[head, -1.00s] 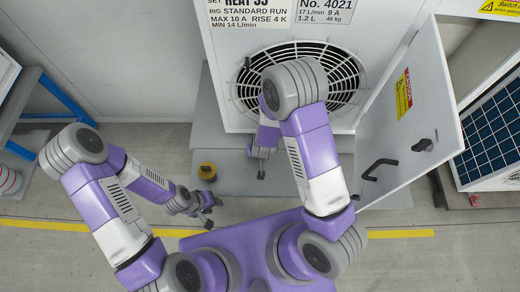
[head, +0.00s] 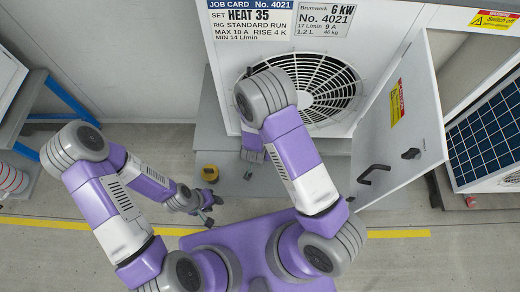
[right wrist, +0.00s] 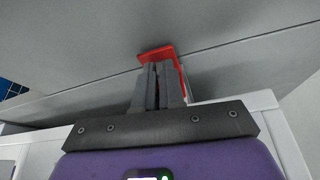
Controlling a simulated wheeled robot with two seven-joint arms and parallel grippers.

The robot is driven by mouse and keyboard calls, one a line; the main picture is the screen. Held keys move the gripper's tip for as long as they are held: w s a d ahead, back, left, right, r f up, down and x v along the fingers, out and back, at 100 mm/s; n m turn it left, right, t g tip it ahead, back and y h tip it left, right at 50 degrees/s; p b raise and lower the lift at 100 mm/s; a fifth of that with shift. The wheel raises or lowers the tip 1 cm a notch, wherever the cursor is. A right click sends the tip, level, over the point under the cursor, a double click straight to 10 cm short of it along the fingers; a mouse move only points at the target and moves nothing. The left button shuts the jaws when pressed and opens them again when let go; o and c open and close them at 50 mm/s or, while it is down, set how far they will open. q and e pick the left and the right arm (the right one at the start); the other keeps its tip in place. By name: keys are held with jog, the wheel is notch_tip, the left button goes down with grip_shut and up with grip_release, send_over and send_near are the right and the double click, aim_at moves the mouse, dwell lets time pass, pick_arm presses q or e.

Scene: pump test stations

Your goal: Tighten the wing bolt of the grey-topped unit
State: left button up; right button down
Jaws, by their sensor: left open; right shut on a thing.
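A white unit (head: 222,72) with a round fan grille (head: 330,88) stands ahead in the head view, its door (head: 425,105) open to the right. I cannot tell whether this is the grey-topped unit. In the right wrist view my right gripper (right wrist: 160,75) is shut on a red part (right wrist: 157,53), which touches or lies close to a grey surface (right wrist: 230,58). Whether the red part is the wing bolt is unclear. In the head view the right fingers are hidden behind my arm. My left gripper (head: 208,212) is open and empty, low in front of the grey base.
A blue-legged bench (head: 45,90) is at the left. A blue-celled panel (head: 488,140) is at the right. Bare floor lies at the front left.

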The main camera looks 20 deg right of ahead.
jog(key=m+p, duration=0.2)
jog(key=p, duration=0.1)
jog(key=m+g+h+p, duration=0.1)
jog(key=m+p, duration=0.1)
jog(key=p, duration=0.2)
jog(key=a+m+g+p, duration=0.1)
jog(key=m+p, duration=0.2)
jog(key=shift+w+r+h+p, duration=0.2)
jog(key=shift+w+h+p, duration=0.1)
jog(key=shift+w+h, duration=0.1)
jog(key=shift+f+m+g+p, duration=0.15)
jog(key=shift+m+g+p, duration=0.2)
jog(key=shift+m, duration=0.45)
jog(key=shift+w+f+m, duration=0.1)
jog(key=shift+w+m, duration=0.1)
jog(key=shift+m, duration=0.5)
jog(key=shift+m+g+h+b, duration=0.3)
jog(key=shift+m+g+b, duration=0.15)
jog(key=shift+m, duration=0.25)
jog(key=shift+w, duration=0.1)
jog(key=c, duration=1.2)
grip_release()
jog(key=shift+c, duration=0.2)
